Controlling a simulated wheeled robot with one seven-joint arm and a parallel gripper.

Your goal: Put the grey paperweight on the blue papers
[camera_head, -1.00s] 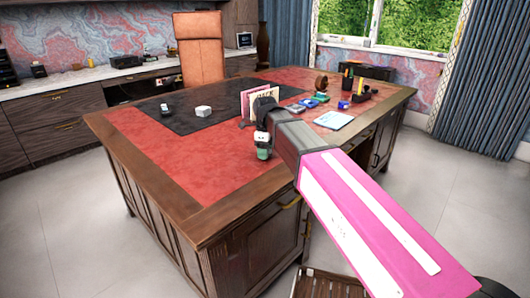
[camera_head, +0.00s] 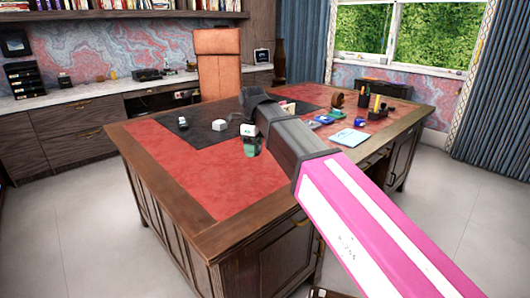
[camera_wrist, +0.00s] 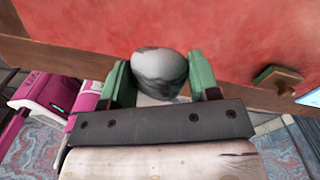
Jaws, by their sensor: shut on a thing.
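My gripper (camera_head: 250,146) is in front of the desk's red leather top, above its near part. In the wrist view its green fingers (camera_wrist: 160,85) are shut on a rounded grey-and-white marbled paperweight (camera_wrist: 158,68). The paperweight also shows as a pale lump between the fingers in the head view (camera_head: 248,130). The light blue papers (camera_head: 349,138) lie flat on the right part of the desk, to the right of my gripper and apart from it. A pale blue corner (camera_wrist: 309,96) shows at the right edge of the wrist view.
A white block (camera_head: 219,125) and a small dark device (camera_head: 183,122) sit on the black desk mat (camera_head: 200,136). Several small blue items (camera_head: 323,119) and a pen holder (camera_head: 377,112) stand near the papers. The front left red leather (camera_head: 205,180) is clear.

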